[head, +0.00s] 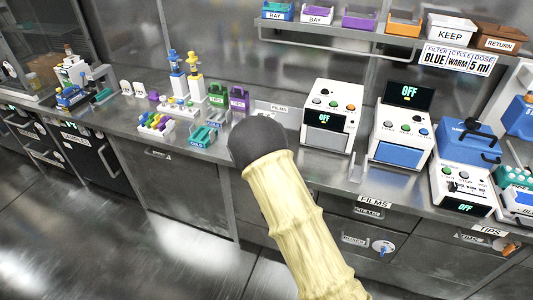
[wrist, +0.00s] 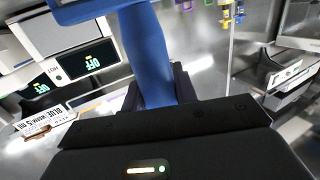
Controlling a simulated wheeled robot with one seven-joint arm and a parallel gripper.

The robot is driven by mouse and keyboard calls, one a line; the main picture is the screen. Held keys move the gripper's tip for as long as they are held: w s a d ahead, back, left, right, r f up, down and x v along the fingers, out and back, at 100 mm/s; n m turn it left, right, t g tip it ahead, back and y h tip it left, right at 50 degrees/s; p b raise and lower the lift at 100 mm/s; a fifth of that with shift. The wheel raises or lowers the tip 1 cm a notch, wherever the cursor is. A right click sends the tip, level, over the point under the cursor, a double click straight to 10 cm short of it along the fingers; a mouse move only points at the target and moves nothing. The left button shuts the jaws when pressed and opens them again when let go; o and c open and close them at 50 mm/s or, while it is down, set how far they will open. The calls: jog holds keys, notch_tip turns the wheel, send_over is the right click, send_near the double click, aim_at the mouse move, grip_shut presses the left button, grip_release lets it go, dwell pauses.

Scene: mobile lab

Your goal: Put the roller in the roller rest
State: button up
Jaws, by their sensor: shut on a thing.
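My gripper (wrist: 158,82) is shut on a blue handle (wrist: 145,45) in the wrist view. The handle stands up between the dark fingers and joins a blue crosswise part at the top left edge. It looks like the roller, but its far end is cut off by the frame. In the head view my cream arm with its dark rounded end hides the gripper and what it holds. I cannot pick out the roller rest for certain in either view.
A steel counter (head: 385,183) runs along the wall. Two white machines with OFF displays stand on it, right of my arm (head: 333,115) (head: 402,128). A blue box (head: 467,140) sits farther right. Small racks (head: 156,124) and coloured holders stand left. A shelf with bins is above.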

jog(key=s+d+f, duration=0.3)
jog(key=d+f, duration=0.3)
jog(key=f, duration=0.2)
jog(key=s+d+f, duration=0.3)
jog(key=d+f, duration=0.4)
jog(key=f, duration=0.1)
jog(key=shift+s+d+h, duration=0.15)
jog(key=shift+s+h, duration=0.15)
